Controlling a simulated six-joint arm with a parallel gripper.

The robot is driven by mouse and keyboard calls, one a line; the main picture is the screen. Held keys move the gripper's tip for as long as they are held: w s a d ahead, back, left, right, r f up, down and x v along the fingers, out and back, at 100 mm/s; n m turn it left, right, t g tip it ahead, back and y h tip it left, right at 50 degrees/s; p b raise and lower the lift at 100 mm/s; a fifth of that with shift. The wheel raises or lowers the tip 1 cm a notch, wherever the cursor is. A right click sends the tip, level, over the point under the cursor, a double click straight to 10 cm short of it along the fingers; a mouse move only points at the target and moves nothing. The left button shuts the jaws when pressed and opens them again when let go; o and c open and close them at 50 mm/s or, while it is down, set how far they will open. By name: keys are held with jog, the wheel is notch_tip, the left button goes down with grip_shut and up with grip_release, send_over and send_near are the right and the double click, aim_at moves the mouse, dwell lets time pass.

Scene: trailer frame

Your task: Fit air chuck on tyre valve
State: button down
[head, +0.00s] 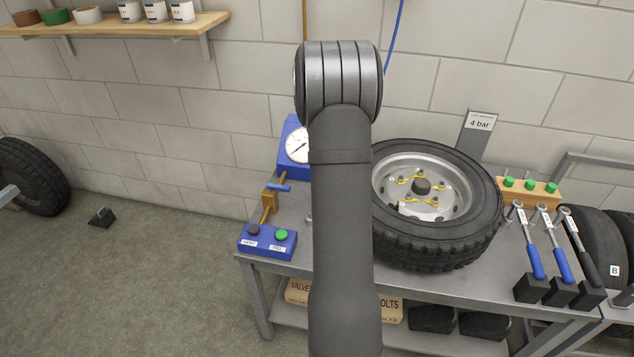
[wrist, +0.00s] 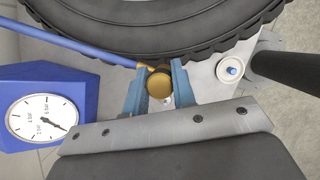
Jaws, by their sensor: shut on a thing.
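The tyre (head: 440,240) lies flat on the metal bench, its silver wheel rim (head: 385,172) facing up. In the wrist view the tyre's tread (wrist: 150,45) crosses the top, just beyond my fingertips. My gripper (wrist: 160,70) has its blue fingers on either side of the round brass air chuck (wrist: 158,86) and is shut on it. A blue hose (wrist: 85,46) runs from the chuck to the upper left. I cannot make out the tyre valve in either view. My arm hides my gripper and the chuck in the head view.
A pressure gauge (head: 297,146) stands behind my arm; its dial (wrist: 42,117) is left in the wrist view. Blue-handled wrenches (head: 533,262) and a "4 bar" card (head: 481,123) are right.

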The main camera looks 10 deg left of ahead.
jog(key=d+r+m, duration=0.1)
jog(key=d+r, duration=0.2)
jog(key=d, duration=0.6)
jog(key=d+r+m, duration=0.1)
jog(key=d+r, duration=0.1)
jog(key=d, duration=0.6)
jog(key=shift+g+h, duration=0.3)
jog(key=shift+s+f, duration=0.2)
jog(key=shift+f, duration=1.05)
jog(key=shift+s+f, duration=0.2)
jog(key=shift+f, duration=1)
jog(key=shift+f, duration=0.15)
jog(key=shift+f, duration=1.45)
jog(key=c, duration=0.6)
grip_release()
jog(key=shift+c, duration=0.2)
